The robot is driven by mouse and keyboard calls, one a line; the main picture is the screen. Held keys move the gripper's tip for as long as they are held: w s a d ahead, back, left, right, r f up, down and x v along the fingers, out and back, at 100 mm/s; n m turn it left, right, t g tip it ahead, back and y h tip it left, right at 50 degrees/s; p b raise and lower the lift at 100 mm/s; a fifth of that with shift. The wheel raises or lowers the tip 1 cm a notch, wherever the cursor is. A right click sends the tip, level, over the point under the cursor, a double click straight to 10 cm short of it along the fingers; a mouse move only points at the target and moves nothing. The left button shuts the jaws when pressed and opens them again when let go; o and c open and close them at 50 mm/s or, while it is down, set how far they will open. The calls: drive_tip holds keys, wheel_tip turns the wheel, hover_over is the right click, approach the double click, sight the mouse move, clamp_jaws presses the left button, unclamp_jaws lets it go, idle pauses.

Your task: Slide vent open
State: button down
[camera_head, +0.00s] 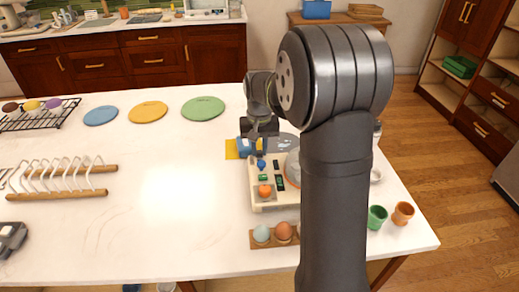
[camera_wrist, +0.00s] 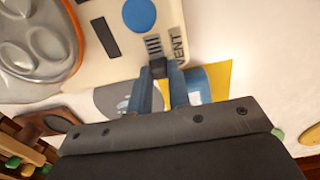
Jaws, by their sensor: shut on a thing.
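A cream appliance panel (camera_head: 263,194) lies on the white table under my arm in the head view. In the wrist view its VENT label (camera_wrist: 179,45) stands beside a row of dark vent slots (camera_wrist: 152,45). A small black vent slider (camera_wrist: 158,66) sits at the end of the slots nearest my gripper. My gripper (camera_wrist: 159,78) has its two blue fingers on either side of the slider, shut on it. In the head view my gripper (camera_head: 252,147) is at the panel's far edge, and the slider cannot be made out there.
A blue round knob (camera_wrist: 140,14) and a grey moulded part (camera_wrist: 38,40) are close by on the appliance. An egg holder (camera_head: 274,240) stands in front of it; green (camera_head: 377,217) and orange (camera_head: 402,213) cups stand right.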

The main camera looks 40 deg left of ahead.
drive_tip(key=c, duration=1.3)
unclamp_jaws()
drive_tip(key=shift+w+a, duration=0.1)
wheel_tip(320, 180, up, 18)
drive_tip(key=shift+f, duration=0.2)
drive_tip(key=shift+f, duration=0.1)
wheel_tip(320, 180, down, 18)
drive_tip(key=shift+r, duration=0.25)
drive_tip(key=shift+s+d, duration=0.35)
